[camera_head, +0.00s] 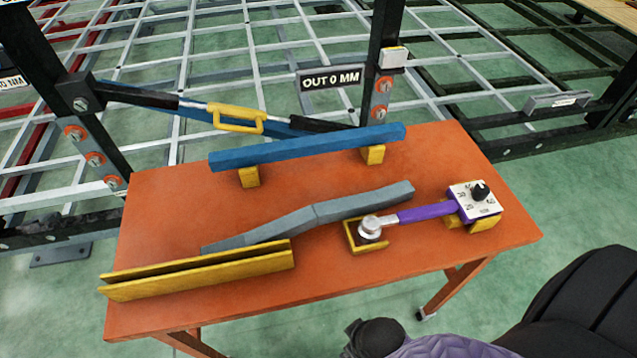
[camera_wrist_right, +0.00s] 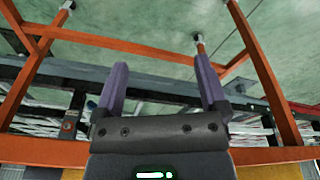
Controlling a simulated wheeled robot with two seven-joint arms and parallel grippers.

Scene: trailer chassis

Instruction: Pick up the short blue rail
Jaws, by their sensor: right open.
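The short blue rail (camera_head: 305,147) lies across two yellow blocks at the back of the orange table (camera_head: 190,205) in the head view. It is straight, and nothing grips it. My right gripper (camera_wrist_right: 159,64) shows in the right wrist view with its two purple fingers apart and nothing between them. It faces orange table legs and the green floor, and the rail cannot be made out there. My right arm shows at the lower right of the head view, in front of the table. My left gripper is in neither view.
A bent grey bar (camera_head: 315,214), a yellow channel (camera_head: 200,272) and a purple-handled wrench (camera_head: 425,213) by a white dial box (camera_head: 476,202) lie in front of the rail. Behind it stand dark posts, a yellow-handled bar (camera_head: 236,118) and an "OUT 0 MM" sign (camera_head: 330,79).

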